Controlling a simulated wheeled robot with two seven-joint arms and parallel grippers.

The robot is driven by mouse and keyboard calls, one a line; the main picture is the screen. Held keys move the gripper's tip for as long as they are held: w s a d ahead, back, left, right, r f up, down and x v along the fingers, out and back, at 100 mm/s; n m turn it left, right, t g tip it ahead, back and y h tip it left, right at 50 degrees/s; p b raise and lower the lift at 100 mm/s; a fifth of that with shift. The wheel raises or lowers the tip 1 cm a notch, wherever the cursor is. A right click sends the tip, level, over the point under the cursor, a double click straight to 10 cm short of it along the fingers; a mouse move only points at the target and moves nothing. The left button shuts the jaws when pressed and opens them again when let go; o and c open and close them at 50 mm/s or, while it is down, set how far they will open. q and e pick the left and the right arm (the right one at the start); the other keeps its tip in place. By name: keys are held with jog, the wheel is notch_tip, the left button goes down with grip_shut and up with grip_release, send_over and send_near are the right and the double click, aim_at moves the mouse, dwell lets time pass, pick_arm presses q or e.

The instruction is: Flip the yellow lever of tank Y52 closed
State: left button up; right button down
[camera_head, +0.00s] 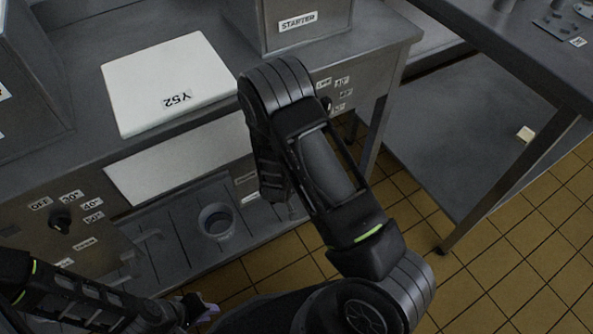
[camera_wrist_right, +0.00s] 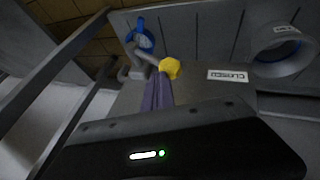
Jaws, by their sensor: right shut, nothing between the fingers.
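The tank Y52 shows in the head view as a white lid (camera_head: 150,75) with an upside-down Y52 label. In the right wrist view the yellow lever tip (camera_wrist_right: 170,68) sits at the end of a grey pipe fitting, near a CLOSED label (camera_wrist_right: 228,76). My right gripper (camera_wrist_right: 160,85) has its purple fingers shut and empty, with the tips right at the yellow tip; whether they touch I cannot tell. In the head view my right arm hides this gripper. My left gripper (camera_head: 197,307) is low at the bottom edge, partly cut off, its opening unclear.
A blue handle (camera_wrist_right: 142,38) stands beyond the yellow tip. A round grey pipe opening (camera_wrist_right: 285,52) is at the right. A STARTER box (camera_head: 300,22) stands behind the lid, and a control knob (camera_head: 61,221) is on the front panel.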

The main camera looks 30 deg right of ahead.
pick_arm(q)
jog(key=shift+f+b, duration=0.7)
jog(key=shift+b, duration=0.2)
pick_arm(e)
jog(key=a+f, duration=0.3)
jog(key=f, duration=0.3)
jog(key=shift+a, duration=0.25)
pick_arm(q)
jog(key=shift+r, duration=0.1)
pick_arm(e)
jog(key=shift+r, duration=0.1)
